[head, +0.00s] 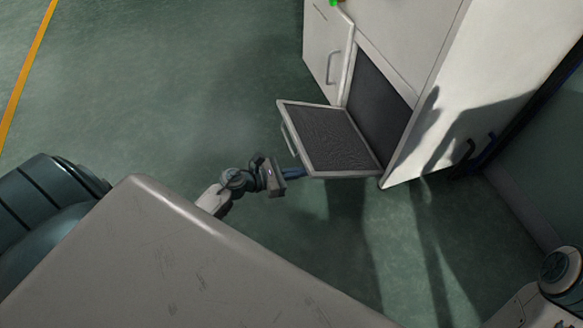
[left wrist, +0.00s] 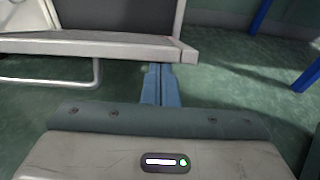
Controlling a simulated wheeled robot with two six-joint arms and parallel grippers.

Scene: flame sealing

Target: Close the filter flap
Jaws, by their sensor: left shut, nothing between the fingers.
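The filter flap (head: 326,138) hangs open from the white cabinet (head: 424,40), with its dark mesh inner face turned up. Its handle (head: 289,139) is on its outer side, toward the left. My left gripper (head: 297,173) is shut and empty, with its blue fingers at the flap's near edge. In the left wrist view the blue fingers (left wrist: 160,85) point at the flap's pale rim (left wrist: 130,46), and their tips appear at or under it. I cannot tell whether they touch. The flap's handle (left wrist: 55,82) shows at the left. My right gripper is not in view.
The dark filter opening (head: 378,98) in the cabinet is exposed. A second cabinet door with a handle (head: 331,68) stands beyond it. Green floor (head: 200,80) is clear to the left. Blue posts (left wrist: 307,75) stand at the right in the left wrist view.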

